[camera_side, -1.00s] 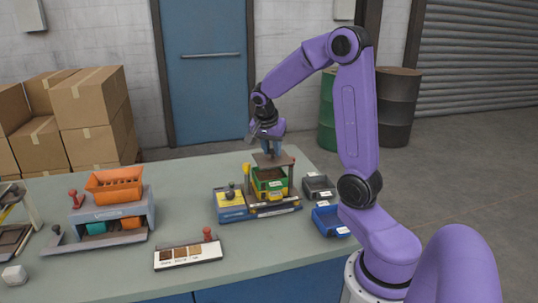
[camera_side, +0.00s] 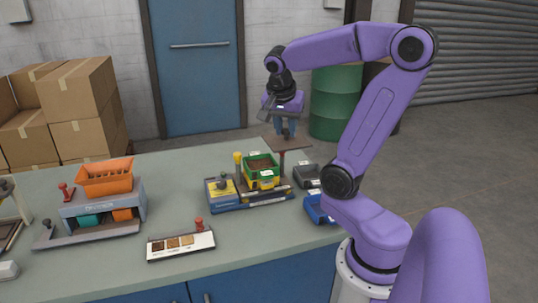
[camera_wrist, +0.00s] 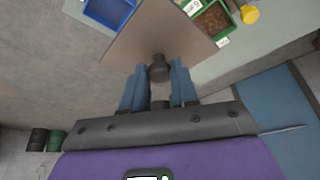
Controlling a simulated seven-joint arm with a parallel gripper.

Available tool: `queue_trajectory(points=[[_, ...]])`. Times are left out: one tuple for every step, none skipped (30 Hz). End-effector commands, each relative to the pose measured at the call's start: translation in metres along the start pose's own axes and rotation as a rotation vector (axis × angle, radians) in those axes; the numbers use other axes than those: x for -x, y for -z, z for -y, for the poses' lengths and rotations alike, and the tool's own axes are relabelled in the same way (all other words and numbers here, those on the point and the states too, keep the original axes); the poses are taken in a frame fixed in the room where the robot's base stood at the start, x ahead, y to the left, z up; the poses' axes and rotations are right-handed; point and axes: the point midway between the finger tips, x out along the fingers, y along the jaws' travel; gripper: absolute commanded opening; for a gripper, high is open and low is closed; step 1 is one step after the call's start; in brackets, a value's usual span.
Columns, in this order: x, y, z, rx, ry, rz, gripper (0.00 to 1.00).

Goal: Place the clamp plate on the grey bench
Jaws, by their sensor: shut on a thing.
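My gripper (camera_side: 286,130) is shut on the dark knob of the clamp plate (camera_side: 289,143), a flat brown-grey square. The green box (camera_side: 262,160) with brown fill stands uncovered on the station, left of the plate. The grey bench (camera_side: 110,272) lies below, with bare top at the front left.
A blue bin (camera_side: 317,212) and a dark bin (camera_side: 306,176) stand at the bench's right edge. An orange tray on a grey unit (camera_side: 100,190) stands at the left. A sample strip (camera_side: 180,246) lies near the front.

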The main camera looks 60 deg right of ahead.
Motion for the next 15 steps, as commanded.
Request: queue_trajectory(points=[[0.001,-0.001,-0.001,0.0,0.001,0.0,0.0],[0.001,-0.001,-0.001,0.0,0.001,0.0,0.0],[0.001,-0.002,0.0,0.001,0.001,0.0,0.0],[0.0,-0.004,0.0,0.002,0.001,0.0,0.0],[0.0,-0.006,0.001,0.004,0.001,0.0,0.0],[-0.001,-0.009,0.003,0.005,0.001,0.0,0.0],[-0.002,-0.013,0.004,0.007,0.0,0.001,0.0],[-0.003,-0.017,0.005,0.009,0.0,0.001,0.0],[-0.004,-0.022,0.007,0.01,0.0,0.001,0.0],[-0.005,-0.027,0.008,0.011,0.001,0.001,0.0],[-0.007,-0.033,0.009,0.011,0.0,0.001,0.0],[-0.008,-0.04,0.011,0.013,0.0,0.001,0.0],[-0.009,-0.045,0.012,0.013,0.0,0.0,0.0],[-0.011,-0.051,0.013,0.012,0.001,0.0,0.0],[-0.012,-0.058,0.013,0.011,0.001,0.0,0.0]])
